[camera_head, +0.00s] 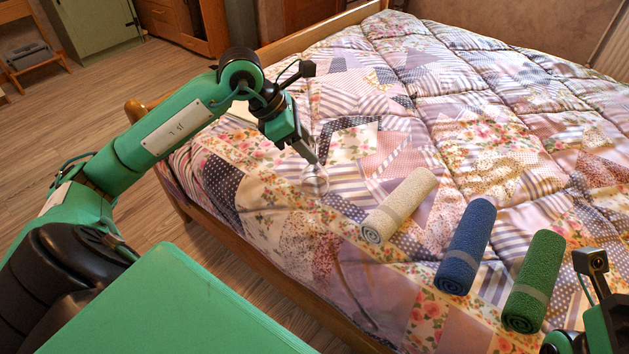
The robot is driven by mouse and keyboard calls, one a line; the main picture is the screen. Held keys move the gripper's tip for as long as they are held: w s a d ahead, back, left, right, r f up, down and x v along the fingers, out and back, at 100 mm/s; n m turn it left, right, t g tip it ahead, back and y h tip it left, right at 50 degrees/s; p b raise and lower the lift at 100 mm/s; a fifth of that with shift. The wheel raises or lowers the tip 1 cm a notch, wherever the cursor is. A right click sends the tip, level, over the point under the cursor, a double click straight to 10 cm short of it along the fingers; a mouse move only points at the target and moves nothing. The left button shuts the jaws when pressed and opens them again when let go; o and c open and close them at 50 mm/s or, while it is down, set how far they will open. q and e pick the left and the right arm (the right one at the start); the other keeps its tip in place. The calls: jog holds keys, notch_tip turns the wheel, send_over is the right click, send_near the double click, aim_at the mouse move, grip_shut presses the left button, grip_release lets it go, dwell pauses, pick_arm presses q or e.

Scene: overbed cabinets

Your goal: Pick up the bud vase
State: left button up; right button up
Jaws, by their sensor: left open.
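A clear glass object, which looks like the bud vase (316,184), stands on the patchwork quilt near the bed's left side. Its see-through glass is hard to make out against the pattern, and its upper part is unclear. My left gripper (313,158) reaches in from the left, pointing down and to the right. Its fingertips are right at the glass, over its rounded lower part. The jaws are open; I cannot tell whether they touch the glass. Part of my right wrist shows at the lower right edge, with its fingers out of frame.
Rolled towels lie right of the glass: cream (398,206), blue (466,246) and green (534,282). A pale flat item (242,114) lies partly behind my left wrist. The quilt (480,130) is clear farther back. The wooden bed frame edges the left side.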

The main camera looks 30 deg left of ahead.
aim_at(314, 166)
pick_arm(q)
jog(key=b+x, duration=0.1)
jog(key=x, duration=0.2)
jog(key=shift+f, duration=0.15)
grip_shut()
